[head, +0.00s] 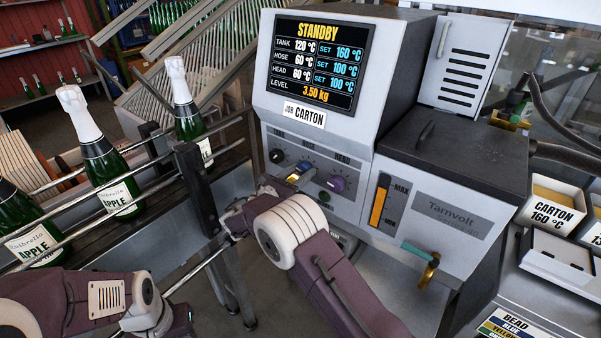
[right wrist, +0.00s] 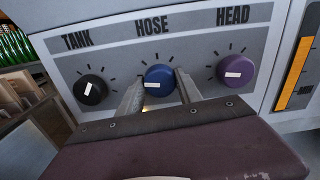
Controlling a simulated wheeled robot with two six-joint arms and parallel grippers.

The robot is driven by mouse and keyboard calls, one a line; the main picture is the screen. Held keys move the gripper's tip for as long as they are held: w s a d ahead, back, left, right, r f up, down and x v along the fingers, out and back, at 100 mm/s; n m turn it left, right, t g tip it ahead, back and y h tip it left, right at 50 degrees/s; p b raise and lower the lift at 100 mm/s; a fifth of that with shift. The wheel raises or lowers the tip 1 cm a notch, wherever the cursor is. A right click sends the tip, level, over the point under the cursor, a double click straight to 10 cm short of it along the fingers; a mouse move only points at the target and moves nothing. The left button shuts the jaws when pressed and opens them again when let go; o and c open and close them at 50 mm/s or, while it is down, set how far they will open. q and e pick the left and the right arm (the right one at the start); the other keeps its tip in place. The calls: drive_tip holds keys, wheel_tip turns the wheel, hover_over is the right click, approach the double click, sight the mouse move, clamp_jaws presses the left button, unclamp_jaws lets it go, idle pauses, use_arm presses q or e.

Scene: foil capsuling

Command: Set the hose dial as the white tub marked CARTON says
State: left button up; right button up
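The blue HOSE dial (right wrist: 159,76) is in the middle of the panel in the right wrist view, its white mark lying nearly level. My right gripper (right wrist: 161,82) has one finger on each side of it; whether they press on it I cannot tell. The head view display (head: 318,62) reads STANDBY, with hose 60 °C, set 100 °C. The white tub (head: 548,217) at the right reads CARTON 160 °C. My left arm shows at the lower left of the head view, but its fingers do not.
The black TANK dial (right wrist: 90,89) and purple HEAD dial (right wrist: 237,70) flank the blue one. A JOB CARTON label (head: 304,115) is under the display. A card (head: 518,326) reading BEAD lies at the lower right. Bottles (head: 107,170) stand between rails at left.

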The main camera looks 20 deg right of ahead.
drive_tip(key=c, duration=0.6)
drive_tip(key=shift+f+m+b, duration=0.2)
drive_tip(key=shift+m+b, duration=1)
drive_tip(key=shift+c, duration=0.2)
drive_tip(key=m+b, duration=0.8)
drive_tip(key=shift+f+b, duration=0.15)
drive_tip(key=shift+b, duration=0.15)
drive_tip(key=m+b, duration=0.9)
drive_tip(key=b, duration=0.1)
drive_tip(key=shift+r+m+b, duration=0.2)
drive_tip(key=shift+m+b, duration=1.6)
drive_tip(key=shift+m, duration=0.4)
drive_tip(key=o, duration=1.4)
drive_tip(key=shift+r, duration=0.1)
drive_tip(key=shift+c, duration=0.2)
